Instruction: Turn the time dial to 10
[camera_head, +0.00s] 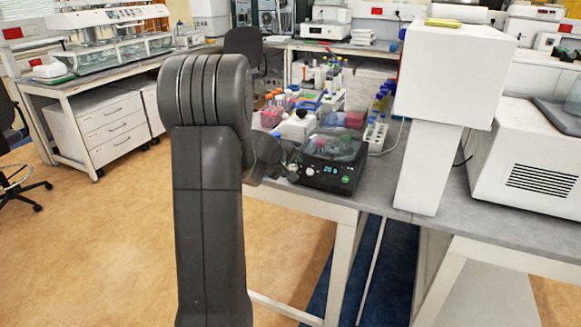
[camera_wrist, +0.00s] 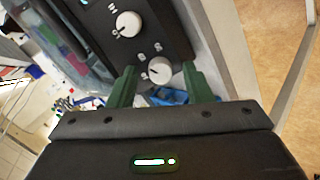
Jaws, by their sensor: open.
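A black device (camera_head: 331,170) with a small lit display and a clear lid stands near the front edge of the bench in the head view. The nearer dial (camera_wrist: 159,69) sits between my gripper's green fingertips (camera_wrist: 160,76), with a gap on both sides. The other dial (camera_wrist: 128,24) is further up the panel, outside the fingers. The printed marks are too small to read surely, so I cannot tell which is the time dial. My gripper is open, with nothing held.
Bottles and racks (camera_head: 310,95) crowd the bench behind the device. A white instrument (camera_head: 450,75) stands to its right. The floor (camera_head: 110,235) left of the bench is clear. A blue item (camera_wrist: 168,96) shows beyond the fingers.

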